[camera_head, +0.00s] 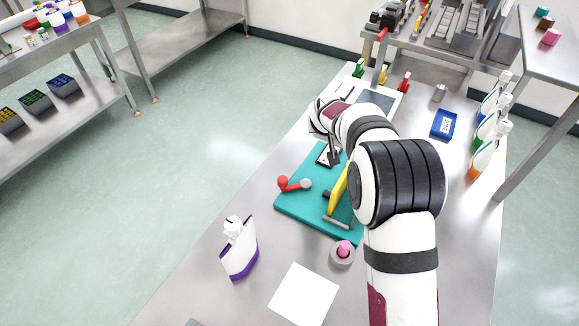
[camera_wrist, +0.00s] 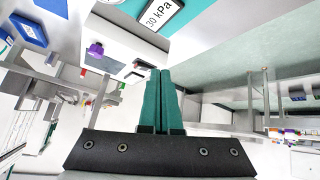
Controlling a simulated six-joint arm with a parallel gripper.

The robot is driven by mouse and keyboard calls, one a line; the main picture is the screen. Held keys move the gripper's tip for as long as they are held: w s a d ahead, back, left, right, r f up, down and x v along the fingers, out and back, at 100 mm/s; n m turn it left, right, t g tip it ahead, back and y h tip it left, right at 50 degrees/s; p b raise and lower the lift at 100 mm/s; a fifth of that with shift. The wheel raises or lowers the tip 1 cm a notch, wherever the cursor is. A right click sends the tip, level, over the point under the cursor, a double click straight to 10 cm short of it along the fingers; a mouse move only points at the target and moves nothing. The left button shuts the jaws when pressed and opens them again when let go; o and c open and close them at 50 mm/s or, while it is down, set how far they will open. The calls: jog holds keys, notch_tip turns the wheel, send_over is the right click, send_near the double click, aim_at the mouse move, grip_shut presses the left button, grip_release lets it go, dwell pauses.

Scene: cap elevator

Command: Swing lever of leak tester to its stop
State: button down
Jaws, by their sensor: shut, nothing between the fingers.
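The leak tester shows as a teal base plate (camera_head: 283,203) on the steel table, partly hidden behind my arm. On its left part lies a red lever (camera_head: 293,186) with a round red knob at its left end and a grey disc at its right end. A yellow curved part (camera_head: 337,190) and a grey bar (camera_head: 336,222) sit to its right. A display reading "30 kPa" (camera_wrist: 160,14) shows at the top of the wrist view. My gripper (camera_wrist: 160,73) is shut and empty, its teal fingers together. In the head view it is above the plate's far side, apart from the lever.
A white and purple pouch (camera_head: 240,255), a white sheet (camera_head: 303,294) and a pink-topped grey round piece (camera_head: 343,252) are at the front. A blue tray (camera_head: 443,124) and several bottles (camera_head: 486,155) stand at the right. Table left of the plate is clear.

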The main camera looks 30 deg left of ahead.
jog(key=s+a+m+g+h, duration=0.2)
jog(key=s+a+g, duration=0.2)
jog(key=s+a, duration=0.45)
jog(key=x, duration=0.3)
jog(key=s+d+x, duration=0.1)
jog(key=x, duration=0.5)
jog(key=shift+s+d+f, duration=0.2)
jog(key=shift+f, duration=0.25)
jog(key=shift+s+d+r, duration=0.15)
jog(key=shift+s+d, duration=0.1)
jog(key=shift+s, duration=0.35)
jog(key=shift+s+d+r, duration=0.1)
jog(key=shift+s+d, duration=0.15)
jog(key=shift+s, duration=0.4)
jog(key=shift+s+d+y, duration=0.3)
jog(key=shift+s, duration=0.3)
